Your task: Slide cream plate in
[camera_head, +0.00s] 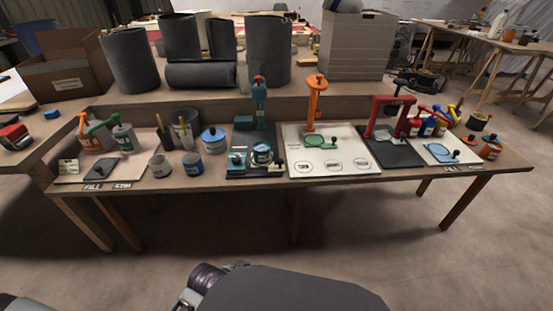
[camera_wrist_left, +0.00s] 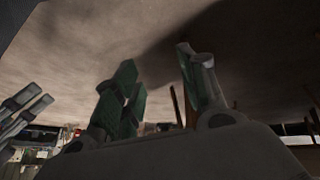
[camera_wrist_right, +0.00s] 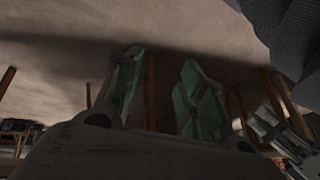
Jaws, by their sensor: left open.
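A large cream plate (camera_head: 300,168) lies flat on the middle of the workbench, with an orange press (camera_head: 317,97), a green round-ended piece (camera_head: 318,141) and several labels on it. A smaller cream plate (camera_head: 433,157) with a blue piece (camera_head: 443,152) lies at the bench's right end. I cannot tell which one the task names. My left gripper (camera_wrist_left: 160,82) is open and empty in the left wrist view. My right gripper (camera_wrist_right: 160,85) is open and empty in the right wrist view. Both are away from the plates; the head view does not show their fingers.
A teal press (camera_head: 259,105) stands left of the large plate and a red press (camera_head: 377,118) right of it. Jars, including a blue-lidded one (camera_head: 213,139), and bottles crowd the workbench (camera_head: 215,183). Dark cylinders (camera_head: 130,60) and boxes stand behind. Floor in front is clear.

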